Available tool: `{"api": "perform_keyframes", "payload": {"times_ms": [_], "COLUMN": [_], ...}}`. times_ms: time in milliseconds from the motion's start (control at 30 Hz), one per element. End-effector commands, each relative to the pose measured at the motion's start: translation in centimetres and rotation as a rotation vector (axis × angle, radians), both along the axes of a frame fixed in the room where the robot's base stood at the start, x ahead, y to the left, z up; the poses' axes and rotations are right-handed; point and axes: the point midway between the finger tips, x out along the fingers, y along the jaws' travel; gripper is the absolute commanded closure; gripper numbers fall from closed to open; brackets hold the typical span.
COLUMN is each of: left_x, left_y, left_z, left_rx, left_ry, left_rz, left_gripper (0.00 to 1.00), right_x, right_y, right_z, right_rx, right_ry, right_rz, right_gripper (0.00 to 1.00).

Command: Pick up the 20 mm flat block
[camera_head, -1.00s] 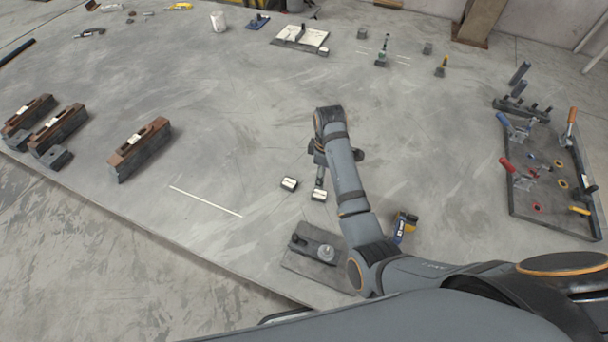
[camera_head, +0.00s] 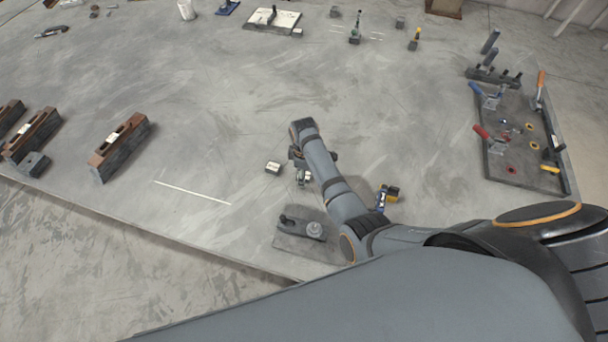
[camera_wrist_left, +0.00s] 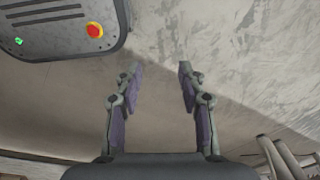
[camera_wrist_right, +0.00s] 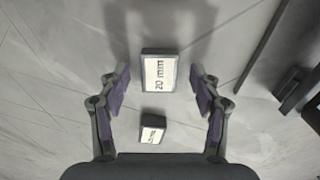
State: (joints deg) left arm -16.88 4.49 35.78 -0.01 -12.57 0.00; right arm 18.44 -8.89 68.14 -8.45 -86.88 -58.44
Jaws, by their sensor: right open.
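The 20 mm flat block (camera_wrist_right: 158,73), dark with a white label reading 20 mm, lies on the floor slab in the right wrist view. My right gripper (camera_wrist_right: 159,80) is open, its fingertips on either side of the block in the picture, with gaps showing. A smaller-looking labelled block (camera_wrist_right: 152,132) lies below it in that view. In the head view my right gripper (camera_head: 304,168) points down over one small block (camera_head: 303,178), partly covered by the fingers; another (camera_head: 273,167) lies just left. My left gripper (camera_wrist_left: 160,72) is open and empty in the left wrist view.
A dark plate with a knob (camera_head: 310,238) and a blue-yellow tool (camera_head: 388,194) lie near my right arm. A tool tray (camera_head: 525,175) stands at the right. Brown-topped blocks (camera_head: 120,148) stand at the left. The middle of the slab is clear.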

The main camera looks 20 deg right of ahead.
Motion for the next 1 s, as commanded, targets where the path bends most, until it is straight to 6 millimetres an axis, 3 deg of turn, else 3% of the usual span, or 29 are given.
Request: {"api": "perform_keyframes", "payload": {"times_ms": [100,233,700,1000], "left_x": [-1.20,-1.39,-0.49,-0.50], "left_y": [0.04,0.07,0.15,0.15], "left_z": [-0.11,-0.13,-0.05,0.09], "left_rx": [0.001,0.001,0.002,0.002], "left_ry": [0.018,0.021,0.007,0.007], "left_rz": [0.000,0.001,0.000,0.000], "left_gripper": [0.60,0.60,0.60,0.60], "right_x": [0.04,0.04,0.02,0.08], "right_y": [0.00,0.01,0.02,0.02], "right_z": [-0.27,-0.25,-0.23,-0.04], "right_rx": [0.000,0.000,0.000,0.001], "right_ry": [-0.001,-0.001,-0.001,-0.003], "right_rz": [0.000,0.000,0.000,-0.001], "right_gripper": [0.36,0.37,1.00,1.00]}}
